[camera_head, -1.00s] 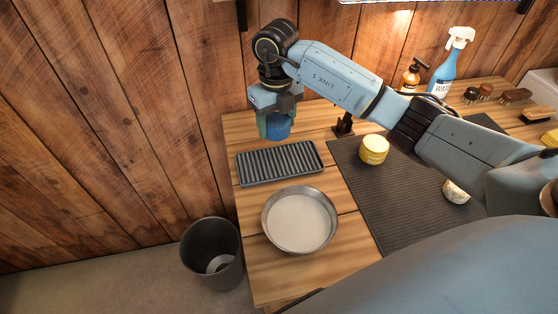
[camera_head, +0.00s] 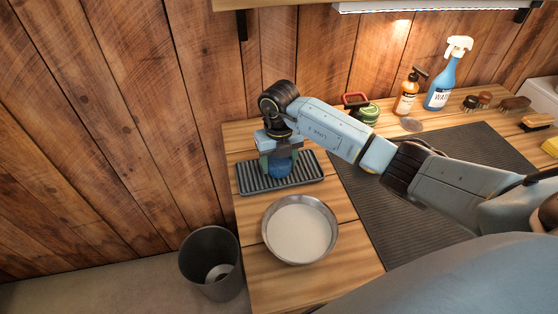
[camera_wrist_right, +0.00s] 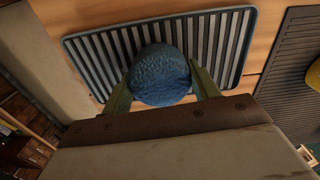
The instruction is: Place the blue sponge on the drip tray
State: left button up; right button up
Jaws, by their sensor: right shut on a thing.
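The blue sponge (camera_head: 280,168) is between the fingers of my right gripper (camera_head: 279,163), which is shut on it. It also shows as a round, rough blue shape in the right wrist view (camera_wrist_right: 160,75). The grey ribbed drip tray (camera_head: 310,172) lies on the wooden bench, and it fills the upper part of the right wrist view (camera_wrist_right: 225,48). The sponge and gripper are over the middle of the tray. I cannot tell whether the sponge touches the ribs. My left gripper is not in view.
A metal bowl of pale liquid (camera_head: 300,230) stands just in front of the tray. A dark ribbed mat (camera_head: 400,215) lies to the right. A spray bottle (camera_head: 445,78), an amber pump bottle (camera_head: 407,93) and brushes stand behind. A bin (camera_head: 211,262) is on the floor.

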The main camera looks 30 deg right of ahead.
jog(key=shift+f, duration=0.15)
jog(key=o, duration=0.9)
jog(key=shift+o, duration=0.2)
notch_tip(320, 180, up, 12)
jog(key=shift+r, duration=0.25)
